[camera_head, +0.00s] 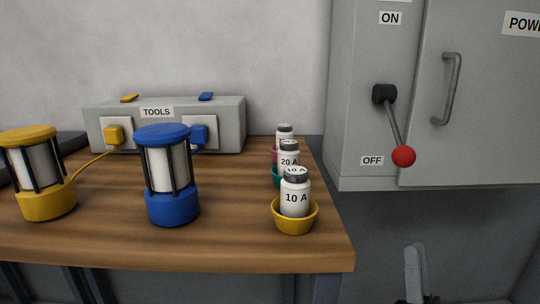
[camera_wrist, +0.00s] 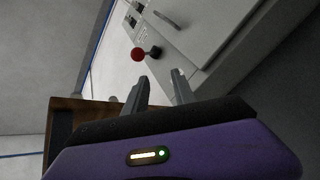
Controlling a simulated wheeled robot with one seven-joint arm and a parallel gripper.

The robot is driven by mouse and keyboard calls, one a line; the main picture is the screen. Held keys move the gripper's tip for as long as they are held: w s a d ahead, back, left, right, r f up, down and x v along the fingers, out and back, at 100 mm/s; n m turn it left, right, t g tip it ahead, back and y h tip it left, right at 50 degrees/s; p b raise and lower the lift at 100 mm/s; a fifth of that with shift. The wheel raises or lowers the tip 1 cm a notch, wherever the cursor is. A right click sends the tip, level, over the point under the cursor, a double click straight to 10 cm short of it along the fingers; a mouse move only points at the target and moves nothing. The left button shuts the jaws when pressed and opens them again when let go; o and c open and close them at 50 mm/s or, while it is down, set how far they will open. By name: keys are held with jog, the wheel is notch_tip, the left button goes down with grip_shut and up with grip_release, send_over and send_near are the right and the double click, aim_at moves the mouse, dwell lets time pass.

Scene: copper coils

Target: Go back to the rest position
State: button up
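My gripper (camera_wrist: 160,86) shows in the wrist view with its two grey fingers apart and nothing between them. A grey piece low at the right of the head view, in front of the cabinet's lower side, looks like part of my gripper (camera_head: 415,274). The power cabinet (camera_head: 365,50) hangs on the wall at the right. Its lever (camera_head: 394,125) has a red ball and points down, beside the OFF label. The lever's red ball also shows in the wrist view (camera_wrist: 138,54), beyond the fingertips and apart from them.
The wooden table (camera_head: 240,238) holds a yellow lantern (camera_head: 50,204), a blue lantern (camera_head: 172,206) and a grey TOOLS box (camera_head: 225,120). White fuse bottles (camera_head: 294,198) stand in coloured bowls near its right edge.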

jog(key=s+f+m+g, duration=0.4)
jog(key=s+f+m, duration=0.3)
jog(key=s, duration=0.3)
jog(key=s+f+m+g, duration=0.4)
jog(key=s+f+m, duration=0.25)
jog(key=s, duration=0.35)
jog(key=s+a+f+m+g+h+p, duration=0.1)
jog(key=s+a+m+g, duration=0.2)
jog(key=s+m, duration=0.5)
jog(key=s+a+f+m+g+h, duration=0.1)
jog(key=s+a+m+g, duration=0.3)
jog(key=s+m, duration=0.45)
notch_tip(320, 180, up, 38)
jog(key=s+n+p, duration=0.1)
jog(key=s+p, duration=0.1)
jog(key=p, duration=3.6)
jog(key=shift+s+r, duration=0.15)
jog(key=shift+r, duration=0.05)
jog(key=shift+a, duration=0.1)
